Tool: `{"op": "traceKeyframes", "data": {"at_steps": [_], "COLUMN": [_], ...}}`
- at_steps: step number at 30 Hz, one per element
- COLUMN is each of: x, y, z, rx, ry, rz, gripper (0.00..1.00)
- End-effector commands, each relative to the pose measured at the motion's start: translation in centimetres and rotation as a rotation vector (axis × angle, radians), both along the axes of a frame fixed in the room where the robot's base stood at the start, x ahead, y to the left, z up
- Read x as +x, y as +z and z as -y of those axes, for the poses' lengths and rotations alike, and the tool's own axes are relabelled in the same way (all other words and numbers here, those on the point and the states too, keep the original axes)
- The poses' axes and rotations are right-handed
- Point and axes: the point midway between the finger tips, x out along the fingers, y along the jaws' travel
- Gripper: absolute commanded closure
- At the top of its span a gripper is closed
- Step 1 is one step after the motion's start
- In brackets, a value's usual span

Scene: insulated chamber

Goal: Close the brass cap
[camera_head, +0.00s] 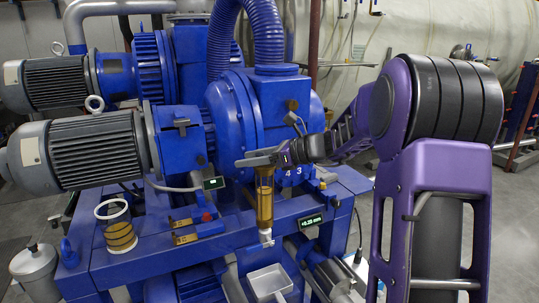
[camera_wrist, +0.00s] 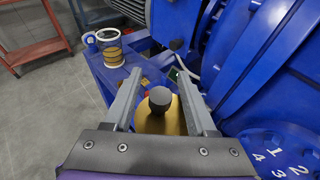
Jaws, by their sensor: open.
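A brass cap (camera_wrist: 150,122), a round golden disc with a dark knob (camera_wrist: 160,98) on it, lies between the fingers in the wrist view. In the head view it is mostly hidden behind my gripper, and an amber glass cylinder (camera_head: 265,205) stands upright just below. My gripper (camera_head: 244,161) reaches in from the right above this cylinder. Its two grey fingers (camera_wrist: 159,73) are open, one on each side of the knob, with gaps to it. I cannot tell whether the cap is fully seated.
Blue pump housing (camera_head: 245,120) with a ribbed hose (camera_head: 262,35) rises close behind my gripper. Grey motors (camera_head: 85,150) stand at left. A clear jar with amber contents (camera_head: 120,236) sits on the blue frame. A small display (camera_head: 312,221) and metal tray (camera_head: 268,282) are below.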

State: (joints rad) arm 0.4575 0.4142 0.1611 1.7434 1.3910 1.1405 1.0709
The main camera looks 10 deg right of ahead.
Motion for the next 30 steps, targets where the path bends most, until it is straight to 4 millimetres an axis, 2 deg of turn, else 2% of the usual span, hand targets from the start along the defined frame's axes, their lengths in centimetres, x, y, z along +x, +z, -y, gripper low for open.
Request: {"op": "traceKeyframes", "data": {"at_steps": [5, 18, 24, 30], "x": [-1.4, -7.0, -8.5, -9.0], "y": [1.0, 4.2, 5.0, 5.2], "z": [2.3, 10.7, 12.9, 13.5], "rx": [-0.002, -0.002, -0.001, -0.001], "ry": [-0.006, -0.004, -0.003, -0.001], "rz": [0.001, 0.001, 0.0, 0.0], "gripper": [0.43, 0.43, 0.43, 0.43]}}
